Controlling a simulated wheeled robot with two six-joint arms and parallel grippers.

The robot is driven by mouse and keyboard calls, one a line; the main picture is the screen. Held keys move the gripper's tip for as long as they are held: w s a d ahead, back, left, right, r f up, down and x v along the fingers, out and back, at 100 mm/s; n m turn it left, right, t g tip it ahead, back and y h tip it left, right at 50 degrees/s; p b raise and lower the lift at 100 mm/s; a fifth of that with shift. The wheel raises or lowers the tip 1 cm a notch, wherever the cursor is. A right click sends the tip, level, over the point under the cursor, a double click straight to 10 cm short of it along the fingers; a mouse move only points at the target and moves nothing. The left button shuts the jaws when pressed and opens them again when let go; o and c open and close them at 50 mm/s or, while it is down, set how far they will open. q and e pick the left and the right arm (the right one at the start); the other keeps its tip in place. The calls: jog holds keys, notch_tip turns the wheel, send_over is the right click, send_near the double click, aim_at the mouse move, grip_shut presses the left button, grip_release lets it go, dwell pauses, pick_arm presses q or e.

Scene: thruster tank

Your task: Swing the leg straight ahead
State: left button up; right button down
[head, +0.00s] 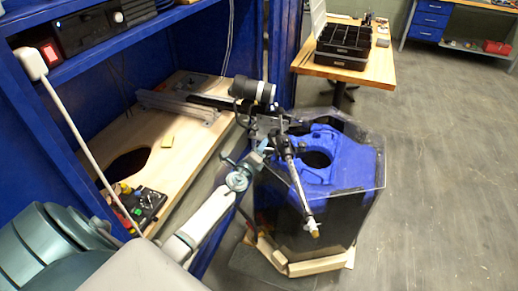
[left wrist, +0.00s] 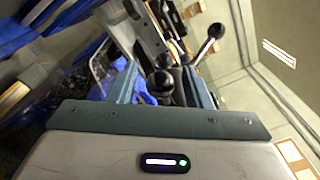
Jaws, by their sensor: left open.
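The leg (head: 301,189) is a thin dark and silver rod that slants down across the near side of the tank (head: 366,190), with a pale tip at its lower end. Its upper end meets a dark bracket (head: 266,126) below a black cylinder (head: 253,90). My left gripper (head: 264,147) is close beside the bracket. In the left wrist view the gripper (left wrist: 162,82) is open, with a dark round knob (left wrist: 161,84) between its fingers. I cannot tell whether they touch. A second lever with a black ball (left wrist: 217,31) stands to the right. My right gripper is not in view.
The clear-walled tank holds a blue body (head: 345,160) and stands on a wooden base (head: 305,265). A blue-framed wooden bench (head: 180,150) with a metal rail (head: 178,106) and a control box (head: 145,208) is at left. A table (head: 375,72) stands behind. Floor on the right is clear.

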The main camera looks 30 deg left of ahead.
aim_at(276, 150)
pick_arm(q)
grip_shut()
jog(key=shift+d+r+n+y+p, duration=0.2)
jog(key=shift+d+n+y+p, duration=0.3)
jog(key=shift+d+y+p, duration=0.15)
jog(key=d+n+y, duration=0.1)
jog(key=w+d+n+g+y, duration=0.1)
jog(key=y, duration=0.1)
jog(key=d+n+g+y+b, duration=0.1)
jog(key=d, duration=0.1)
jog(key=shift+w+f, duration=0.25)
jog(key=shift+f, duration=0.1)
jog(key=shift+w+d+r+n+g+y, duration=0.15)
jog(key=shift+d+n+g+y, duration=0.2)
jog(key=shift+y, duration=0.3)
grip_release()
